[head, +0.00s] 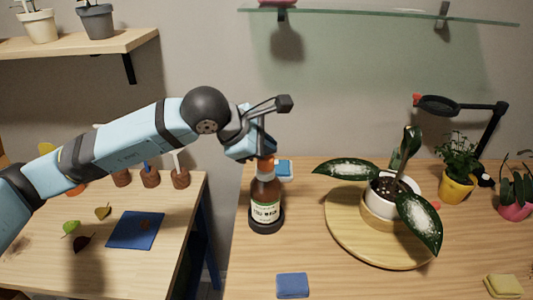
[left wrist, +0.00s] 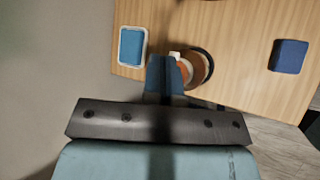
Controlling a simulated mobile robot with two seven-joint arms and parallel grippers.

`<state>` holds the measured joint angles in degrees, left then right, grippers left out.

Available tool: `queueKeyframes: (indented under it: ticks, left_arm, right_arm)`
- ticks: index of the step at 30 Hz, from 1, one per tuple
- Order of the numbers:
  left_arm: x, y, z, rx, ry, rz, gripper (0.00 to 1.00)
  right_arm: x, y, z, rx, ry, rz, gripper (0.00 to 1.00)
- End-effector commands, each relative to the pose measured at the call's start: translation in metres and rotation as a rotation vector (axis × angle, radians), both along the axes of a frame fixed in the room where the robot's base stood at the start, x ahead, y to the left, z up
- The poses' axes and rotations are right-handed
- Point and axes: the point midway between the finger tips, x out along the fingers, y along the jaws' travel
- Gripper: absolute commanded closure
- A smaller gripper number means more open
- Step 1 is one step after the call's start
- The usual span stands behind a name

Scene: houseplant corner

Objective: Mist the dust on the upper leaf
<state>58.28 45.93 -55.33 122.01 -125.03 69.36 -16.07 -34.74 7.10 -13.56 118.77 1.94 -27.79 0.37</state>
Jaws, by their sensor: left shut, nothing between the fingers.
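The brown bottle (head: 265,200) with a pale label and orange top stands upright in a dark round holder (head: 266,222) on the right table. My left gripper (head: 262,150) is right above its top, fingers pointing down, shut and empty; it hides part of the top. In the left wrist view the shut fingers (left wrist: 165,82) overlap the bottle's orange top (left wrist: 186,72); I cannot tell whether they touch. The plant in a white pot (head: 384,203) has a left leaf (head: 346,170) and a lower right leaf (head: 420,222), both with white dust, and an upright leaf (head: 411,145).
The plant stands on a round wooden board (head: 350,235). A blue sponge (head: 284,168) lies behind the bottle, another (head: 292,285) at the front. A lamp (head: 460,105) and a yellow pot (head: 457,188) stand back right. A glass shelf (head: 380,15) is above. A gap separates the left table (head: 185,235).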

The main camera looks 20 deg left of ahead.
Motion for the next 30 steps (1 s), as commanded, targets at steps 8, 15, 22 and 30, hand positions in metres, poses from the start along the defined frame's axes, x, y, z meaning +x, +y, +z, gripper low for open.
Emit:
queueKeyframes:
  ticks: [8,15,22,30]
  left_arm:
    - [0.000,0.000,0.012,-0.001,-0.001,0.000,1.00]
    - [0.000,0.000,0.037,0.000,-0.002,0.000,1.00]
    - [0.000,0.000,0.059,-0.002,-0.002,0.000,1.00]
    - [0.000,0.000,0.061,-0.001,-0.001,0.000,1.00]
  right_arm:
    - [0.000,0.000,0.002,0.000,0.003,-0.002,1.00]
    - [0.000,0.001,0.006,0.003,0.005,-0.003,1.00]
    - [0.000,0.002,0.012,0.005,0.004,-0.002,1.00]
    - [0.000,0.002,0.012,0.003,0.003,-0.001,1.00]
